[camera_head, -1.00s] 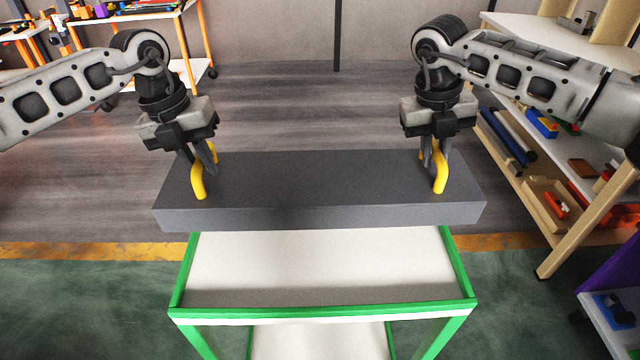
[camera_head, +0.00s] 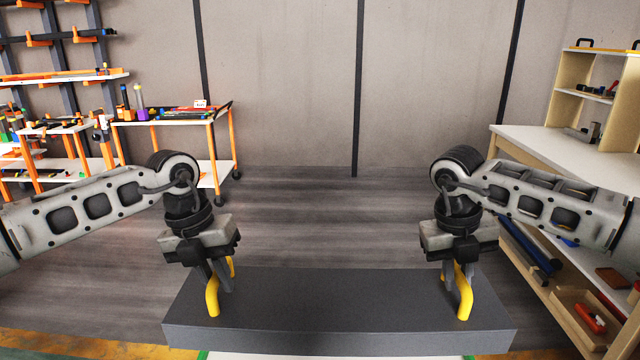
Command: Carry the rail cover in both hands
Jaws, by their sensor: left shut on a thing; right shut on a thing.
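The rail cover (camera_head: 340,308) is a long dark grey box with a yellow handle near each end, low in the middle of the head view. It looks level. My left gripper (camera_head: 220,285) is shut on its left yellow handle (camera_head: 212,297). My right gripper (camera_head: 456,283) is shut on its right yellow handle (camera_head: 464,298). A thin strip of the white and green cart (camera_head: 290,356) shows below the cover's front edge. Whether the cover touches the cart is hidden.
A wooden workbench (camera_head: 540,147) with shelves and bins stands at the right. An orange-framed table (camera_head: 165,120) and a rack (camera_head: 60,76) with several items stand at the back left. The grey floor (camera_head: 330,215) between them is clear up to the wall.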

